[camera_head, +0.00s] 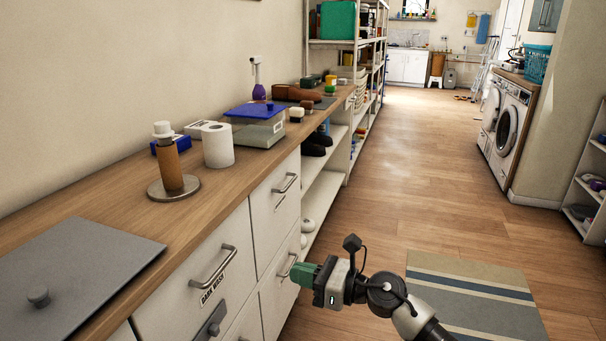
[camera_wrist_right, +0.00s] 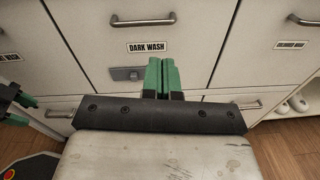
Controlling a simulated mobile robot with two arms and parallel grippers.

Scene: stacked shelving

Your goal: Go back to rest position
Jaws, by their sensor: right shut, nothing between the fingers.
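My right gripper (camera_head: 300,273) reaches in from the lower right in the head view. Its green fingers point left, close to the drawer fronts. In the right wrist view the right gripper (camera_wrist_right: 162,66) has its two green fingers together with nothing between them. They are in front of the drawer labelled DARK WASH (camera_wrist_right: 150,47). At the left edge of the right wrist view, dark and green parts look like my left gripper (camera_wrist_right: 20,105). They are cut off, so its opening is unclear. The left gripper does not show in the head view.
A long wooden counter (camera_head: 105,217) with white drawers runs along the left. A striped rug (camera_head: 475,290) lies right of my right arm. The aisle floor (camera_head: 420,160) is clear.

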